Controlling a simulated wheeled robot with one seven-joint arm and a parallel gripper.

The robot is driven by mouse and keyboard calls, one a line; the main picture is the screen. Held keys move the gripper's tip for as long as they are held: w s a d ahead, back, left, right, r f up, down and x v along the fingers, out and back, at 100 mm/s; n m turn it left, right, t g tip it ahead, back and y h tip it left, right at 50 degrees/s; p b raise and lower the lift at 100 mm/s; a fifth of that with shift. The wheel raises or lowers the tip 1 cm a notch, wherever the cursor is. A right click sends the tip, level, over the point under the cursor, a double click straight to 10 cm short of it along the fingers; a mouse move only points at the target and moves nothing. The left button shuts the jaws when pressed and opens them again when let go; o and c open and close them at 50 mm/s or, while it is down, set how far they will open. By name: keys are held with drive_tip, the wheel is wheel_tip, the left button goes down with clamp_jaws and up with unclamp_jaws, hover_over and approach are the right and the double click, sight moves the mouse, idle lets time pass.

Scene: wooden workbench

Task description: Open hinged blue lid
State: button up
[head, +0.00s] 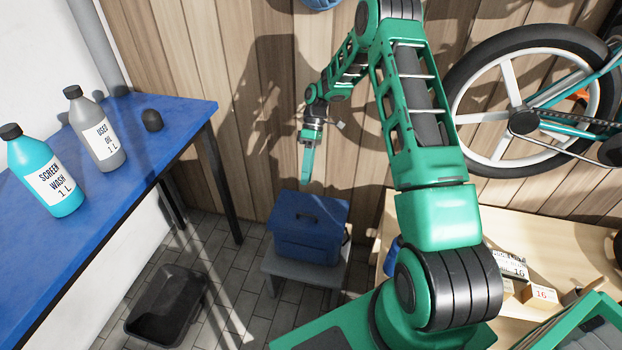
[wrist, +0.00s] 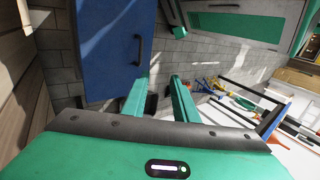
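A blue box stands on a small grey stool (head: 335,279) below the wooden wall in the head view. Its hinged blue lid (head: 325,212) lies shut on top, with a dark handle (head: 306,217) on it. In the wrist view the blue lid (wrist: 108,40) fills the upper left, with the dark handle (wrist: 138,45) near its right edge. My gripper (head: 307,181) hangs just above the back of the lid in the head view. In the wrist view my gripper (wrist: 158,84) has its two green fingers apart with nothing between them.
A blue table (head: 110,210) at left holds a screen wash bottle (head: 45,172), a used oil bottle (head: 96,135) and a dark object. A black tray (head: 167,305) lies on the tiled floor. A wooden bench (head: 540,225) stands right, with a bicycle wheel (head: 500,85) above.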

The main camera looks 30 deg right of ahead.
drive_tip(key=s+a+r, duration=0.3)
drive_tip(key=a+r, duration=0.2)
drive_tip(key=a, duration=0.3)
drive_tip(key=shift+s+r, duration=0.2)
drive_tip(key=shift+s+a, duration=0.1)
